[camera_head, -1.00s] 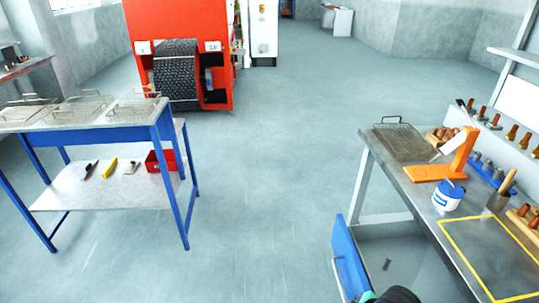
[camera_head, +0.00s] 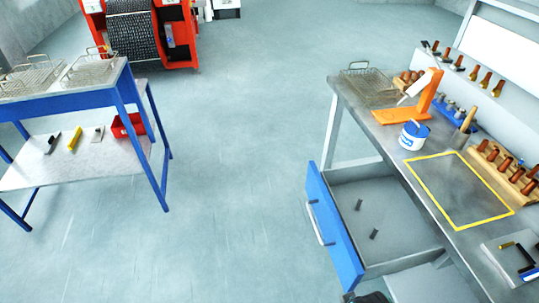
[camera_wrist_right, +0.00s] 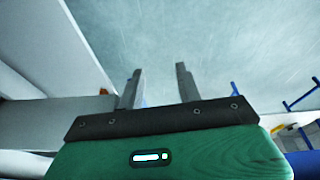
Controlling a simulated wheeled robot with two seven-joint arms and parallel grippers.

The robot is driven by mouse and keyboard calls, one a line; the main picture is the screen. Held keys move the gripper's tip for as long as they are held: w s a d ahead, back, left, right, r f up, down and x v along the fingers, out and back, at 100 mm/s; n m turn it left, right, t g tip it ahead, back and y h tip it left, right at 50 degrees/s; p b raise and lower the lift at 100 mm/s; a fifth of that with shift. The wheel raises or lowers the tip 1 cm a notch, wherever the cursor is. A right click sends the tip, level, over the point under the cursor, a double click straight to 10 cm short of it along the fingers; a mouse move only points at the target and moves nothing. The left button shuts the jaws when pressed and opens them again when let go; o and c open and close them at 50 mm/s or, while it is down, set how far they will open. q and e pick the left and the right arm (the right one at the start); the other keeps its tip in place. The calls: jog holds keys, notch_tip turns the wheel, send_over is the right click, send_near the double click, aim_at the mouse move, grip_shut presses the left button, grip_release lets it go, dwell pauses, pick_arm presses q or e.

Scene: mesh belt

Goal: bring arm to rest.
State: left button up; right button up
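My right gripper (camera_wrist_right: 160,85) shows in the right wrist view with its two grey fingers apart and nothing between them. The pale floor lies beyond the fingertips, and a light grey panel stands at the left. In the head view only a dark piece at the bottom edge, below the open drawer, may be part of my right arm. My left gripper is in neither view.
A workbench (camera_head: 395,152) stands at the right with its blue-fronted drawer (camera_head: 335,235) pulled out; two small dark pieces lie inside. A blue-framed table (camera_head: 60,95) with wire baskets stands at the left. The floor (camera_head: 235,170) between them is clear.

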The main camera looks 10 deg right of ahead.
jog(key=s+f+g+b, duration=0.1)
jog(key=s+f, duration=0.1)
jog(key=f, duration=1.2)
jog(key=s+f, duration=0.3)
jog(key=f, duration=1.1)
jog(key=s+d+f, duration=0.1)
jog(key=s+f, duration=0.7)
jog(key=s+d+f+g+b, duration=0.1)
jog(key=s+d+f, duration=0.1)
jog(key=s+f, duration=0.6)
jog(key=shift+s+d, duration=0.3)
jog(key=shift+s, duration=0.15)
jog(key=shift+c, duration=0.4)
